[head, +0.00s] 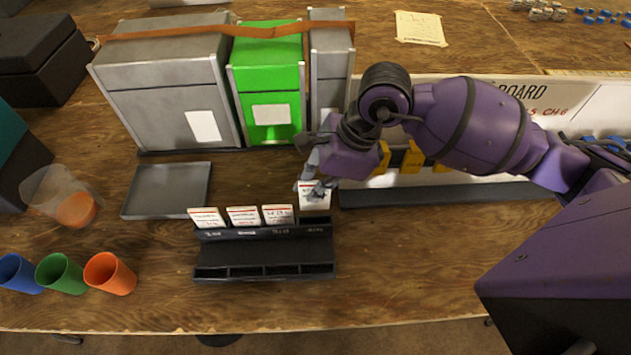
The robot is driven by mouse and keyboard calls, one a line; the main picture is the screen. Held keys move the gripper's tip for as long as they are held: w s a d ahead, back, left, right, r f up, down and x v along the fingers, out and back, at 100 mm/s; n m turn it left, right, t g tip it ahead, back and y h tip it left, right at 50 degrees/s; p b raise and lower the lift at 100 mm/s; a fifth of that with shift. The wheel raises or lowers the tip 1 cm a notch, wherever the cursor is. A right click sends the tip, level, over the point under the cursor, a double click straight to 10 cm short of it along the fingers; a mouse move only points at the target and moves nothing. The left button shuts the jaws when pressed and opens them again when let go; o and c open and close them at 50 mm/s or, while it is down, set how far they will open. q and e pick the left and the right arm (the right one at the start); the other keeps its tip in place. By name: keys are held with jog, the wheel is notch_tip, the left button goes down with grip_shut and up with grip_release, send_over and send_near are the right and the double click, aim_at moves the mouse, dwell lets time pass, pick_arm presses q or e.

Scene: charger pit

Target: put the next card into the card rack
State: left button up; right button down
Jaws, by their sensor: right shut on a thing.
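The black card rack (264,272) lies on the table in the middle of the head view. Three white cards with red top edges, the left card (206,217), the middle card (243,216) and the right card (278,214), stand side by side along its back row. My right gripper (318,187) is shut on another white card (314,202). This card is at the rack's back right end, in line with the three cards. Whether its lower edge is in a slot or just behind the rack I cannot tell. My left gripper is not in view.
An empty grey tray (135,208) lies behind and left of the rack. Blue (18,273), green (60,274) and orange (110,274) cups are at the left. Grey (165,95) and green (267,80) cases stand behind. A white board (590,112) is at the right. The front right table is clear.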

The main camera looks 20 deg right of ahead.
aim_at(315, 208)
jog(key=shift+f+b, duration=0.35)
jog(key=shift+f, duration=0.6)
jog(key=shift+f+b, duration=0.45)
jog(key=shift+f, duration=0.5)
jog(key=shift+f+b, duration=0.5)
jog(key=shift+f, duration=0.3)
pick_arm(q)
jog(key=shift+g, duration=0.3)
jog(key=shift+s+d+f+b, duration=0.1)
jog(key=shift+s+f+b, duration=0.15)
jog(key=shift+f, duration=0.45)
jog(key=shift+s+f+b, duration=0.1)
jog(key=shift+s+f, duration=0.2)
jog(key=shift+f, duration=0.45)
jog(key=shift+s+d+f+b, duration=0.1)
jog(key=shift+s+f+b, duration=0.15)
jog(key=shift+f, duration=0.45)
pick_arm(e)
jog(key=shift+f, duration=0.85)
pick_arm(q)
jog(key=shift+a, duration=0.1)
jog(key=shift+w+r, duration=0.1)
pick_arm(e)
jog(key=c, duration=1.8)
grip_release()
jog(key=shift+c, duration=0.2)
jog(key=v, duration=1.2)
